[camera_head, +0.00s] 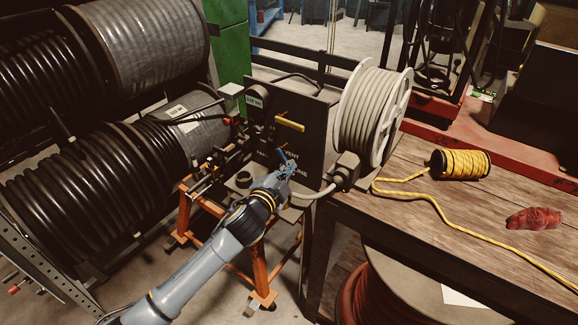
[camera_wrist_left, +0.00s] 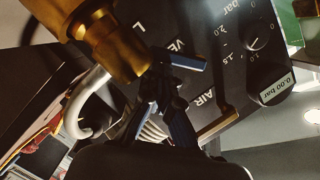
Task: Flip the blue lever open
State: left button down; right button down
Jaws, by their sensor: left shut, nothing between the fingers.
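The blue lever (camera_wrist_left: 187,62) shows in the left wrist view as a short blue bar on the dark panel, beside white lettering. In the head view a small blue piece that looks like the lever (camera_head: 282,156) stands low on the dark panel (camera_head: 305,150), just above my left gripper (camera_head: 287,168). My left gripper is shut and empty. In the left wrist view its fingertips (camera_wrist_left: 163,92) are close below the lever's left end; I cannot tell whether they touch it. The fingers partly hide the lever's base. My right gripper is not in view.
A yellow lever (camera_head: 290,124) sits higher on the panel. A brass fitting (camera_wrist_left: 112,40) is close to the wrist camera. A grey hose reel (camera_head: 368,115) and wooden bench (camera_head: 420,205) with yellow rope spool (camera_head: 460,164) are right; black hose coils (camera_head: 90,195) are left.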

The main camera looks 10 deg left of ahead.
pick_arm(q)
jog(key=shift+a+f, duration=0.2)
jog(key=shift+f, duration=0.25)
jog(key=shift+w+a+f, duration=0.1)
jog(key=shift+f, duration=0.05)
dwell(0.3)
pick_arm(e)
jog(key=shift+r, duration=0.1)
